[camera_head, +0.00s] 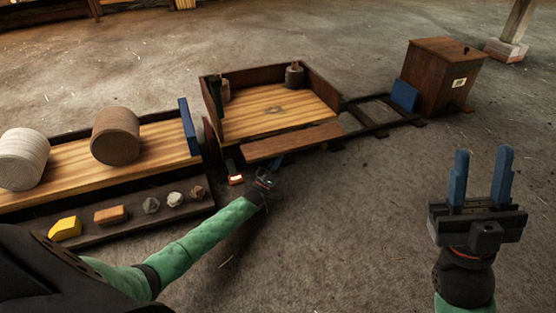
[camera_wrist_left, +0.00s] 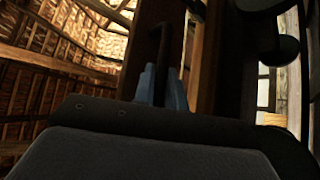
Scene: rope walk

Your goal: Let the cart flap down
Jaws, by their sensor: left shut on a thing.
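The wooden cart (camera_head: 272,106) stands on the rails in the head view, with raised dark sides and a pale plank floor. Its near-side flap (camera_head: 295,143) is a brown board leaning outward, below the level of the other sides. My left gripper (camera_head: 275,165) is at the flap's near edge. In the left wrist view its blue fingers (camera_wrist_left: 161,88) are shut on a thin dark bar, which looks like the flap's handle; the grip itself is partly hidden. My right gripper (camera_head: 482,178) is open and empty, fingers upward, at the right.
A bench (camera_head: 151,139) with two rolls stands left of the cart. A low tray (camera_head: 130,232) with several small lumps lies before it. A wooden box (camera_head: 443,77) stands beyond the track (camera_head: 375,113). The floor between my arms is clear.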

